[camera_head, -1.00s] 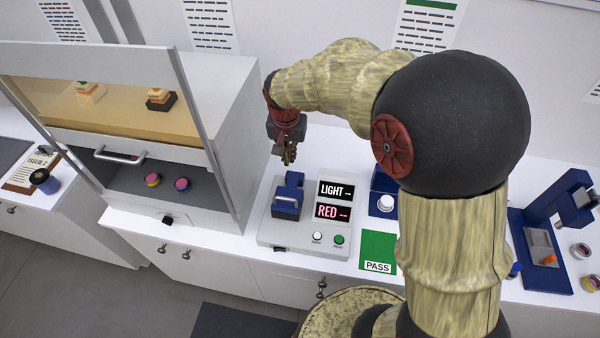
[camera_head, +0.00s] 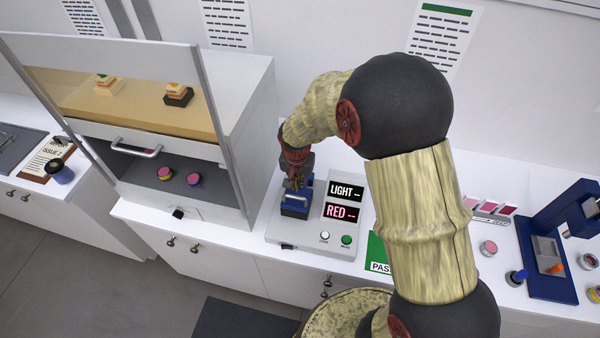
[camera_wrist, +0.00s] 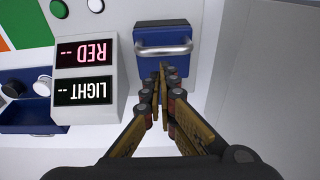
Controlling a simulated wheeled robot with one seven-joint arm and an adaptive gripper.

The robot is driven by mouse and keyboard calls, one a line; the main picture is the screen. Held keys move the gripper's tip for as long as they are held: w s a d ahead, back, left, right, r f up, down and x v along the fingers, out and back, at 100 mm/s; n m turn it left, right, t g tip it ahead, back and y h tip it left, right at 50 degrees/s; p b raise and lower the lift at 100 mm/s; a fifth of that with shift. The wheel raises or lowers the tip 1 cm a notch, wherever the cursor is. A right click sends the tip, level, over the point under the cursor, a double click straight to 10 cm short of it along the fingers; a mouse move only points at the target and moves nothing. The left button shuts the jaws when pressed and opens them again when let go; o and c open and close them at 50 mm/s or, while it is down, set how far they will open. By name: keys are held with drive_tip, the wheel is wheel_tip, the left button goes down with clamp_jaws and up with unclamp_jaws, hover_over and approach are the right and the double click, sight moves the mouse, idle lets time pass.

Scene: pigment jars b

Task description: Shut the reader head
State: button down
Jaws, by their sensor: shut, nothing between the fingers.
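The reader is a pale grey box (camera_head: 308,236) on the white bench, with two dark displays reading LIGHT and RED. Its blue reader head (camera_head: 297,206) is on the left part of the box and carries a light metal handle. In the wrist view the reader head (camera_wrist: 163,38) and its bar handle (camera_wrist: 163,49) lie just beyond my fingertips. My gripper (camera_head: 297,184) is shut and empty, above the back of the head; it also shows in the wrist view (camera_wrist: 165,70). I cannot tell whether the fingertips touch the handle. My gripper partly hides the head, and its lid angle is unclear.
A cabinet with a raised glass front (camera_head: 150,90) stands close on the left, holding two jars. A green PASS card (camera_head: 376,250) lies right of the reader, partly behind my arm. A blue press-like stand (camera_head: 553,285) and several jars are farther right.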

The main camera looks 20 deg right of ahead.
drive_tip(key=shift+s+f, duration=0.1)
drive_tip(key=shift+f, duration=0.3)
drive_tip(key=shift+s+a+f+b, duration=0.2)
drive_tip(key=shift+s+f+b, duration=0.05)
drive_tip(key=shift+f+b, duration=0.3)
drive_tip(key=shift+s+a+f+b, duration=0.15)
drive_tip(key=shift+s+f+b, duration=0.1)
drive_tip(key=shift+s+b, duration=0.1)
wheel_tip(320, 180, up, 14)
drive_tip(key=p, duration=0.1)
drive_tip(key=shift+w+f, duration=0.25)
drive_tip(key=shift+w, duration=0.05)
